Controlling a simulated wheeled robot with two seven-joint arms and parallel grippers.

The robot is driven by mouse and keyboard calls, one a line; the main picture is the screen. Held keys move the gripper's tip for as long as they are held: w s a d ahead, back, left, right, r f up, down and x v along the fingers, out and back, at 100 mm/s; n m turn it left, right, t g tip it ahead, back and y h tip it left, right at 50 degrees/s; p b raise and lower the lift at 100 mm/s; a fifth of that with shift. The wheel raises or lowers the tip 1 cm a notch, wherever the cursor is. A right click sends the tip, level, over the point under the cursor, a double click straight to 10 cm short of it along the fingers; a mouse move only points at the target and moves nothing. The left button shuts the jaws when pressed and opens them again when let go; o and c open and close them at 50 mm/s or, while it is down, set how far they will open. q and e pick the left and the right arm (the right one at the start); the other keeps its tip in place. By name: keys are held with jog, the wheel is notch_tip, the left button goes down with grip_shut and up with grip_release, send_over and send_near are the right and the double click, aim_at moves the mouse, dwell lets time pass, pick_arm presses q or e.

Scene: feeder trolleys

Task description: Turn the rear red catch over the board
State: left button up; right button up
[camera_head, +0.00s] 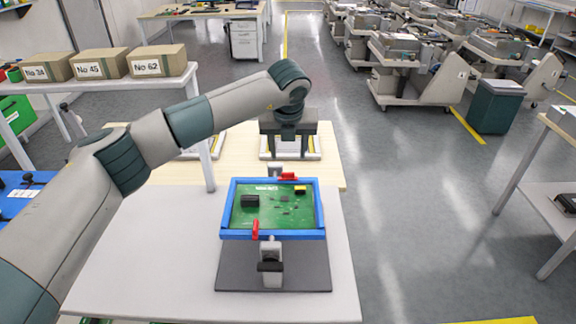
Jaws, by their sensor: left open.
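A green circuit board (272,211) lies in a blue frame (229,207) on a dark base plate (310,278). The rear red catch (288,176) lies lengthwise along the frame's rear edge. The front red catch (255,229) stands across the front edge, its far end reaching the board's edge. My left gripper (289,138) is open, pointing down, above and beyond the rear catch and apart from it. Its fingertips are small and dark here. My right gripper is out of view.
A grey post with a black top (271,267) stands in front of the frame. Numbered boxes (158,61) stand on a shelf at left. The white tabletop (150,265) is bare left of the base plate.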

aim_at(288, 173)
pick_arm(q)
jog(key=p+x, duration=0.3)
jog(key=x, duration=0.6)
jog(key=shift+w+f, duration=0.1)
jog(key=shift+f, duration=0.1)
jog(key=shift+w+f, duration=0.2)
jog(key=shift+f, duration=0.35)
jog(key=shift+c, duration=0.3)
jog(key=c, duration=1)
